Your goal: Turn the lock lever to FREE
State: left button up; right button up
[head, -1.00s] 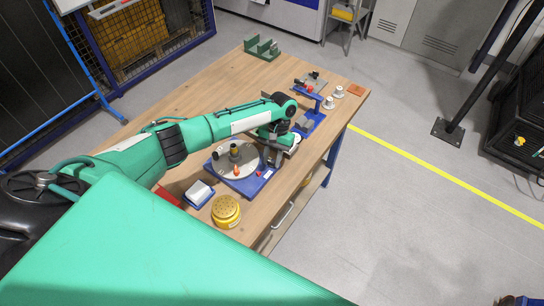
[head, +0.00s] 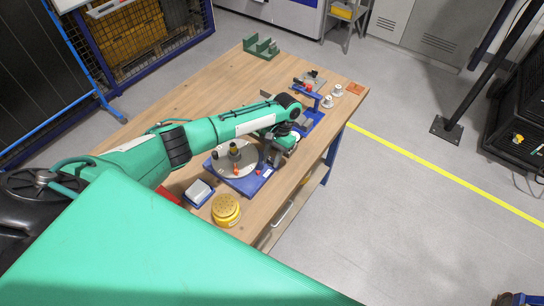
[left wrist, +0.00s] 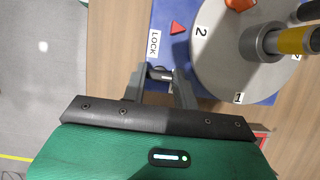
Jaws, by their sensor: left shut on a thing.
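The rotary jig has a blue base (head: 251,187) and a round grey turntable (head: 226,165) with an orange piece and upright posts. In the left wrist view the grey turntable (left wrist: 214,62) carries numbers, and a white LOCK label (left wrist: 154,43) and red triangle (left wrist: 178,28) are on the blue base. My left gripper (left wrist: 159,76) is shut on the dark lock lever (left wrist: 158,73), just beside the LOCK label. The lever is mostly hidden between the fingers, and no FREE label shows. In the head view my left gripper (head: 272,156) is at the jig's right side. My right gripper is not in view.
A yellow round container (head: 226,211) and a blue tray with a white block (head: 199,192) stand at the table's near side. A blue fixture (head: 317,117), white cups (head: 332,99) and a green bracket (head: 262,48) are farther back. The wooden table is clear at left.

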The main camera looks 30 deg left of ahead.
pick_arm(q)
jog(key=o, duration=1)
jog(key=shift+w+r, duration=0.15)
jog(key=shift+r, duration=0.1)
jog(key=shift+b+v, duration=1.7)
jog(key=shift+v, duration=4.95)
jog(key=shift+d+f, duration=0.1)
